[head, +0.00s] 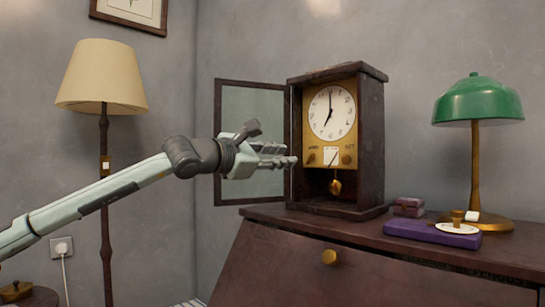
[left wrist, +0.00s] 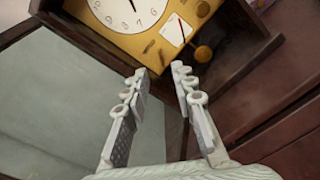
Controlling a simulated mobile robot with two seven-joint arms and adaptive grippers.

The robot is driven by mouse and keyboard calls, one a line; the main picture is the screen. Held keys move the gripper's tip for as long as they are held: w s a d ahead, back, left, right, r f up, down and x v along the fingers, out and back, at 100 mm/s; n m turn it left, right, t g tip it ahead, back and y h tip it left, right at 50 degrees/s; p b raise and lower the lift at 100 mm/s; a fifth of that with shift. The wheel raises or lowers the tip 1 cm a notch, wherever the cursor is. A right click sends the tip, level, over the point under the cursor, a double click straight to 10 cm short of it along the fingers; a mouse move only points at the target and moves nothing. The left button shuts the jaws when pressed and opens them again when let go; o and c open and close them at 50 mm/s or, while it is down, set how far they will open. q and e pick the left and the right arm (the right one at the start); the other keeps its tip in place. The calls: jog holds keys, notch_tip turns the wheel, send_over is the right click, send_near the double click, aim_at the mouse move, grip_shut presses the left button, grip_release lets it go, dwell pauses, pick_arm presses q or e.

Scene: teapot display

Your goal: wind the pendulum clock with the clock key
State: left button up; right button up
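The pendulum clock (head: 373,140) stands upright on the desk with its glass door (head: 250,120) swung open to the left. Its white dial (head: 332,112) and brass lower panel (head: 312,142) are exposed, with the pendulum bob (head: 335,187) below; the bob also shows in the left wrist view (left wrist: 203,53). A small dark brass piece (left wrist: 149,46) is on the panel's left; I cannot tell whether it is the clock key. My left gripper (head: 290,155) is in front of the clock's lower left. Its fingers are apart and empty in the left wrist view (left wrist: 160,74). My right gripper is out of view.
On the desk (head: 400,262), right of the clock, are a purple box (head: 415,234) with a white dish (head: 462,228) on it, small stacked boxes (head: 409,207) and a green lamp (head: 478,102). A floor lamp (head: 103,77) stands left, behind my arm.

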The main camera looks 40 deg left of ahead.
pick_arm(q)
jog(key=shift+s+a, duration=0.15)
jog(key=shift+s, duration=1.05)
jog(key=shift+f, duration=0.1)
